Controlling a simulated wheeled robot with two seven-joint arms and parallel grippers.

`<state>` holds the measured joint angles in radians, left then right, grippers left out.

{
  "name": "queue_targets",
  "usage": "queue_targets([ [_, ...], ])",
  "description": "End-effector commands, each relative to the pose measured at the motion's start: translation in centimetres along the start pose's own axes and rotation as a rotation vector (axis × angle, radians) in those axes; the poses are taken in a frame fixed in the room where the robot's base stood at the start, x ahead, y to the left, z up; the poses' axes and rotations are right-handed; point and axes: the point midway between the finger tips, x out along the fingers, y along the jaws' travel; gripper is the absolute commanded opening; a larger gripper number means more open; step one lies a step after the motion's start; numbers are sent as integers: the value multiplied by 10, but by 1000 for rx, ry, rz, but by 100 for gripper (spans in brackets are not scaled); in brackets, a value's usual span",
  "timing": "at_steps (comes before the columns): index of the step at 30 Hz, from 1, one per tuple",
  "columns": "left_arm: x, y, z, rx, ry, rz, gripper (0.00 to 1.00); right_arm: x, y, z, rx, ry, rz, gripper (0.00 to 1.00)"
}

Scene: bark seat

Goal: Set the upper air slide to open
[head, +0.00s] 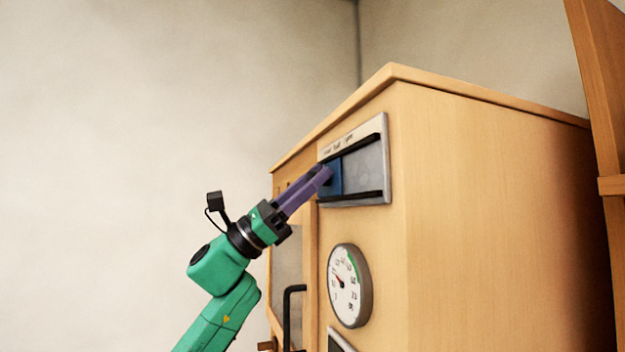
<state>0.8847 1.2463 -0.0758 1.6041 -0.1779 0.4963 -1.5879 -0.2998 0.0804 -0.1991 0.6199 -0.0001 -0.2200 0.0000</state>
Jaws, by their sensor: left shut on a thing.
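The upper air slide is set high on the front of a wooden cabinet. Its grey frame (384,160) has two dark rails and small lettering along the top, too small to read surely. The blue slide plate (337,177) sits at the left part of the frame, and a grey panel shows to its right. My left gripper (326,175) reaches up from the lower left, its purple fingers shut at the blue plate. The part between the fingertips is hidden by them. My right gripper is not in view.
The wooden cabinet (490,190) fills the right. Below the slide are a round gauge (349,285) and a black door handle (291,315). A wooden post (605,90) stands at the far right. The space left of the cabinet is free before a plain wall.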

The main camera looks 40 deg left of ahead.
Motion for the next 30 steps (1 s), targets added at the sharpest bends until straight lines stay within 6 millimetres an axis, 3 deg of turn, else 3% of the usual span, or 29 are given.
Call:
queue_targets([
  [26,0,1,1,1,-1,2,0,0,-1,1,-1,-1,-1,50],
  [30,2,-12,2,1,0,-1,0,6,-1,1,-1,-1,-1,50],
])
